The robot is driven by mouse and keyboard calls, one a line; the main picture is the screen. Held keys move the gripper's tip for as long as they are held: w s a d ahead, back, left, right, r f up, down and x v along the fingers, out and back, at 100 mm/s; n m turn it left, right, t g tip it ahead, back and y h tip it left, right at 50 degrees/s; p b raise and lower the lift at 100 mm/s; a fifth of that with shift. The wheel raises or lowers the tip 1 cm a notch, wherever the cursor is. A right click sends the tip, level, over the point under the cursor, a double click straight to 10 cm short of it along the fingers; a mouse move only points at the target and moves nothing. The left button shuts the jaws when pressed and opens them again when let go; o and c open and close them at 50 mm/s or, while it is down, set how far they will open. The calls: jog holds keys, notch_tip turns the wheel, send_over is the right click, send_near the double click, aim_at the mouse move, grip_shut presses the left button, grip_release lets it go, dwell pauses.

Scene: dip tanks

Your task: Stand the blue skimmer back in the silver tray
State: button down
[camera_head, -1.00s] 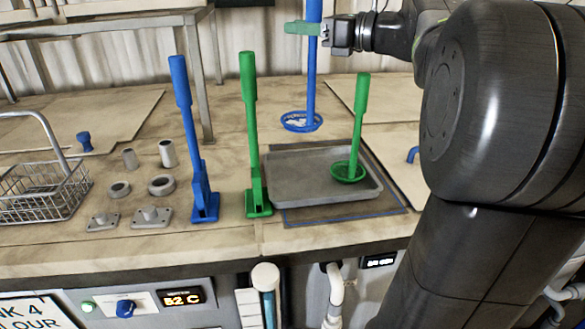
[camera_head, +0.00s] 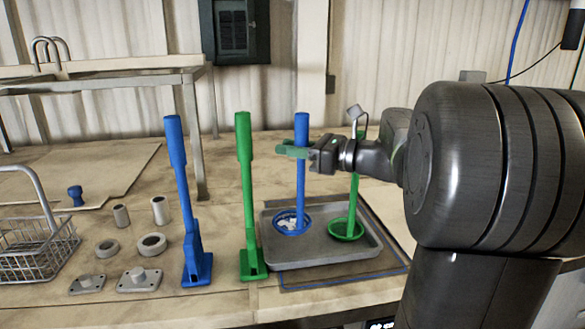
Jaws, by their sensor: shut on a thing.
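The blue skimmer (camera_head: 301,187) is upright, its round basket (camera_head: 291,222) with white bits in it at the left part of the silver tray (camera_head: 330,252). I cannot tell whether the basket touches the tray floor. My gripper (camera_head: 295,150) has green fingers and is shut on the skimmer's blue handle, below its top. A green skimmer (camera_head: 346,229) stands in the right part of the tray, its handle partly hidden behind my arm.
A blue lever (camera_head: 180,190) and a green lever (camera_head: 246,195) stand just left of the tray. Farther left are a wire basket (camera_head: 40,250), a blue knob (camera_head: 76,195) and several grey metal parts (camera_head: 151,243). My arm fills the right side.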

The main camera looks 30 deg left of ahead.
jog(key=shift+f, duration=2.25)
jog(key=c, duration=1.2)
grip_release()
jog(key=shift+f, duration=0.1)
jog(key=shift+o, duration=0.2)
jog(key=w+d+b, duration=0.1)
jog(key=d, duration=1.1)
jog(key=shift+w+r, duration=0.2)
jog(key=shift+w, duration=0.2)
